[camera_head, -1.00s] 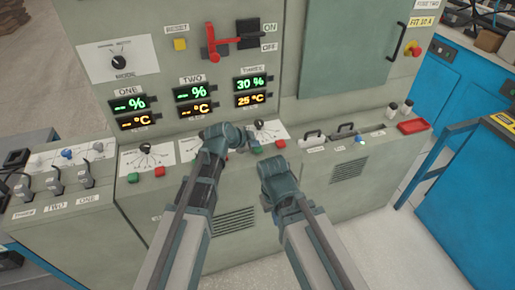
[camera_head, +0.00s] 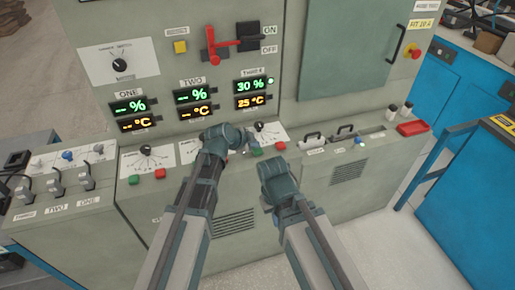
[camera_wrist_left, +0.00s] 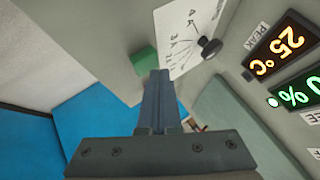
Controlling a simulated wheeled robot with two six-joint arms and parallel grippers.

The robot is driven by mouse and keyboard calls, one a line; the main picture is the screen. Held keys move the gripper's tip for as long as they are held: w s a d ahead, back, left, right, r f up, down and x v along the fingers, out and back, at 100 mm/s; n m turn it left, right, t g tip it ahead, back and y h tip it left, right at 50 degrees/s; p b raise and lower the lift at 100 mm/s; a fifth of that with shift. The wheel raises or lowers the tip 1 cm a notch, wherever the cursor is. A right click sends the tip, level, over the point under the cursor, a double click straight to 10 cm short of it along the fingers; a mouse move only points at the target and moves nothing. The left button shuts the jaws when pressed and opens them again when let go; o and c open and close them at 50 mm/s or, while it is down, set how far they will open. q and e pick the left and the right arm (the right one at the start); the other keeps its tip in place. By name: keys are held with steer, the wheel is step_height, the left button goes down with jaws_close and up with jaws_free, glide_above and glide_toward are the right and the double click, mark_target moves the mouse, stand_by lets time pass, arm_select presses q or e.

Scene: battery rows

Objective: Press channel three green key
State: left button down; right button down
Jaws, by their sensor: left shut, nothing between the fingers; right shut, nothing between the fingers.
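The channel three green key (camera_head: 256,152) sits on the sloped ledge below the channel three display (camera_head: 251,93), left of a red key (camera_head: 281,146). My left gripper (camera_head: 246,146) is shut and empty, with its tips right at the green key. In the left wrist view the shut fingers (camera_wrist_left: 160,76) reach the edge of the green key (camera_wrist_left: 144,61); I cannot tell whether they touch it. A green light (camera_head: 270,80) glows beside the channel three display. My right gripper (camera_head: 264,203) is shut and empty, in front of the cabinet.
The channel three knob (camera_head: 259,127) stands just above the key. Channel one has its own green key (camera_head: 134,179) and red key (camera_head: 160,173). My left arm hides channel two's keys. A red lever (camera_head: 212,45) is above. A blue bench (camera_head: 465,190) stands at right.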

mark_target(255, 151)
arm_select(q)
steer(key=shift+r, duration=0.35)
steer(key=shift+r, duration=0.1)
step_height(255, 151, up, 5)
steer(key=p, duration=0.5)
stand_by(0.7)
steer(key=s+a+f+n+g+y, duration=0.1)
steer(key=s+n, duration=0.3)
steer(key=s, duration=0.4)
steer(key=s+a+f+n+g+y, duration=0.2)
steer(key=s+f+n+g+y, duration=0.1)
steer(key=s, duration=0.6)
steer(key=s+a+f+n+g+y, duration=0.2)
steer(key=s+n, duration=0.3)
steer(key=s, duration=0.4)
steer(key=shift+f+g+y, duration=0.4)
steer(key=shift+g, duration=0.5)
